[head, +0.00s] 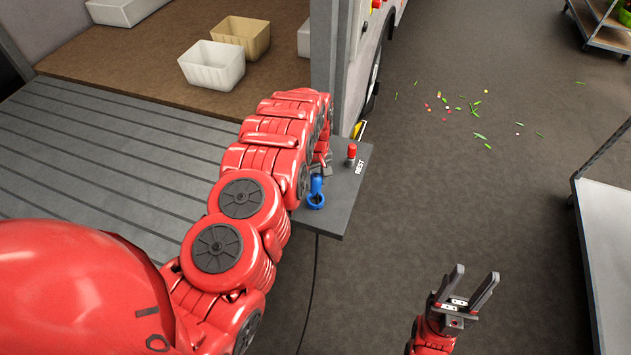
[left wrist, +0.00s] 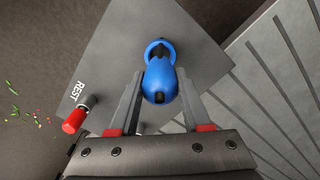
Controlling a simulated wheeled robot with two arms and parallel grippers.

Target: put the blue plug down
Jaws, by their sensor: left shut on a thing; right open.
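In the head view my left gripper (head: 321,172) is mostly hidden by my red arm. I cannot tell whether the plug touches the shelf. My right gripper (head: 475,277) is open and empty over the floor at the lower right.
A red knob on a metal post (head: 351,152) stands on the shelf beside the REST label. A dark cable (head: 315,270) hangs below the shelf. White (head: 212,67) and beige (head: 240,36) crates stand on the brown floor behind. A trolley (head: 610,255) is at the right.

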